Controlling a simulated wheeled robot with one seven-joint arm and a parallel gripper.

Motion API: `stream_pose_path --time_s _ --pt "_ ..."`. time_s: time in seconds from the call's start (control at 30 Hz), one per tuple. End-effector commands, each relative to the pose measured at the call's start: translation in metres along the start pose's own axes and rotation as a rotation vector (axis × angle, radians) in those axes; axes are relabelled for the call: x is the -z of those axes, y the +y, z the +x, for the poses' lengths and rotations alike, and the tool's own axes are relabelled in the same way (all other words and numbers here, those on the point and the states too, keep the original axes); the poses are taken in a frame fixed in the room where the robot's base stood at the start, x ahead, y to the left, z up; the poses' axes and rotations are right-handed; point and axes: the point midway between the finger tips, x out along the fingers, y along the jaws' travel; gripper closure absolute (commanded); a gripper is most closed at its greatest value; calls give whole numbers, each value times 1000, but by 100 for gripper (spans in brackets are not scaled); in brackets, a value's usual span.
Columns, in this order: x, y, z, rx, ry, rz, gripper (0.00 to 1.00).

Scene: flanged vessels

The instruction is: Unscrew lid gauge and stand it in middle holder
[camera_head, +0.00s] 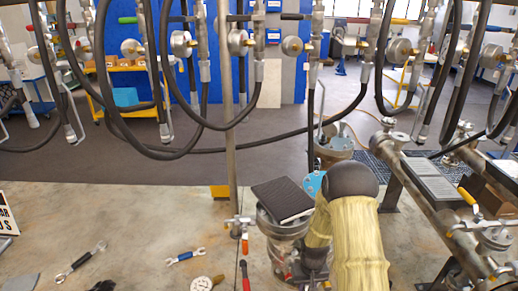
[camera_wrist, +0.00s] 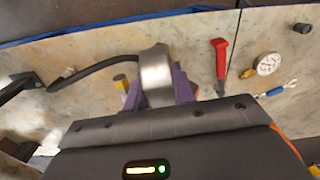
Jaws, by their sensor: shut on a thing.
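My gripper (camera_wrist: 158,92) has purple fingers, shut on a silvery, curved metal piece (camera_wrist: 154,68). It looks like the lid gauge's case seen edge-on; its dial face does not show. In the head view, my arm covers most of the gripper, low beside a flanged metal vessel (camera_head: 283,230). I cannot tell whether the gauge's thread is still in a lid. A second gauge with a white dial and brass stem (camera_wrist: 267,64) lies on the pale floor, and shows in the head view (camera_head: 202,284). I cannot make out the middle holder.
A dark ribbed plate (camera_head: 282,199) lies over the vessel's top. A red-handled tool (camera_wrist: 220,66) and blue-grip wrench (camera_head: 185,256) lie on the floor. A steel post (camera_head: 228,120) and hanging black hoses (camera_head: 260,135) stand ahead. Pipes (camera_head: 440,215) run at right.

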Motion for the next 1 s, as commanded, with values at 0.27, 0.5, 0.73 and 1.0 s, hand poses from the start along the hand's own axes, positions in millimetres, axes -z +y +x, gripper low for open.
stream_pose_path --time_s 0.27,0.5,0.73,1.0 --pt "-5 -5 15 -4 2 102 100" --pt "-5 -5 16 -4 1 100 100" --pt "-11 -6 51 0 -5 99 100" --pt "-34 -8 134 -1 -7 100 100"
